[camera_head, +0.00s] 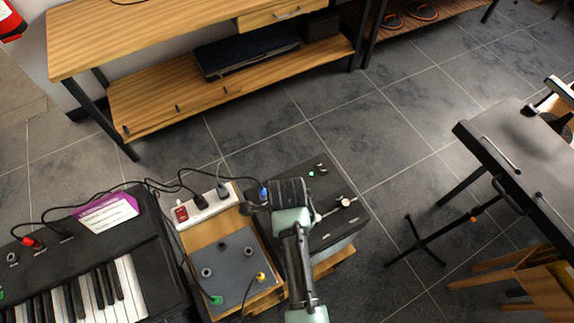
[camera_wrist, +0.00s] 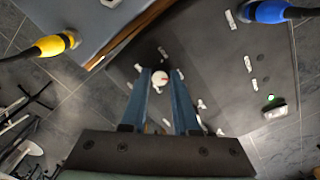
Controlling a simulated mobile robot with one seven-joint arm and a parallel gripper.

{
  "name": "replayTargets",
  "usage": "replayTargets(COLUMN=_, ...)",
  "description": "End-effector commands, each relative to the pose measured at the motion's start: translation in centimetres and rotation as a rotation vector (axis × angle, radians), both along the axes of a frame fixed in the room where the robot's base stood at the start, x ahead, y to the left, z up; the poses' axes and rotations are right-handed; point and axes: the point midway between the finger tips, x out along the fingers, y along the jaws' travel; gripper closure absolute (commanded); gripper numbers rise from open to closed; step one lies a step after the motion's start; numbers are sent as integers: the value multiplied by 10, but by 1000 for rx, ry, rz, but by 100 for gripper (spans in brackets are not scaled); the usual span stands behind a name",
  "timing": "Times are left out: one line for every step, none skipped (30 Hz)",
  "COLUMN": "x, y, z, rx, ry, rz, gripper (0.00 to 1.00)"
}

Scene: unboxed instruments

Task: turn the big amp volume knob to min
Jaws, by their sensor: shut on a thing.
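The amp (camera_head: 344,222) is a dark box on the floor, at the middle bottom of the head view. Its dark top panel (camera_wrist: 228,70) fills much of the wrist view and carries several small white knobs or switches. The big volume knob (camera_wrist: 160,78) looks round and whitish with a small reddish mark. My gripper (camera_wrist: 161,73) is shut on this knob, with one blue finger on each side of it. In the head view my arm covers the amp's left part, and the grip itself is hard to make out.
A blue plug (camera_wrist: 270,11) and a green light (camera_wrist: 269,99) are at the panel's right side. A yellow plug (camera_wrist: 52,44) is at the left. A grey pedal box (camera_head: 229,262), a power strip (camera_head: 207,206) and a keyboard (camera_head: 88,262) stand left of the amp.

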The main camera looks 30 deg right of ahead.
Motion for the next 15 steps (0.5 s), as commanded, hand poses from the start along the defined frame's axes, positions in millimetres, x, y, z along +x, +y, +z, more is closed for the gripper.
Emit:
replayTargets(x=0, y=0, z=2, rx=1, ry=1, rz=25, gripper=100)
replayTargets(x=0, y=1, z=3, rx=0, ry=2, rz=43, gripper=100)
replayTargets(x=0, y=1, z=3, rx=0, ry=2, rz=69, gripper=100)
replayTargets(x=0, y=1, z=3, rx=1, ry=3, rz=91, gripper=100)
replayTargets(x=0, y=1, z=3, rx=0, ry=2, rz=114, gripper=100)
replayTargets(x=0, y=0, z=4, rx=0, ry=2, rz=146, gripper=100)
replayTargets(x=0, y=0, z=4, rx=0, ry=2, rz=172, gripper=100)
replayTargets(x=0, y=1, z=4, rx=1, ry=3, rz=199, gripper=100)
replayTargets(x=0, y=1, z=4, rx=0, ry=2, rz=236, gripper=100)
replayTargets(x=0, y=1, z=4, rx=1, ry=1, rz=263, gripper=100)
replayTargets(x=0, y=0, z=4, rx=0, ry=2, rz=292, gripper=100)
replayTargets(x=0, y=1, z=4, rx=1, ry=3, rz=331, gripper=100)
replayTargets(x=0, y=1, z=4, rx=0, ry=2, rz=360, gripper=100)
replayTargets(x=0, y=1, z=4, rx=1, ry=1, rz=388, gripper=100)
replayTargets(x=0, y=1, z=4, rx=1, ry=1, rz=426, gripper=100)
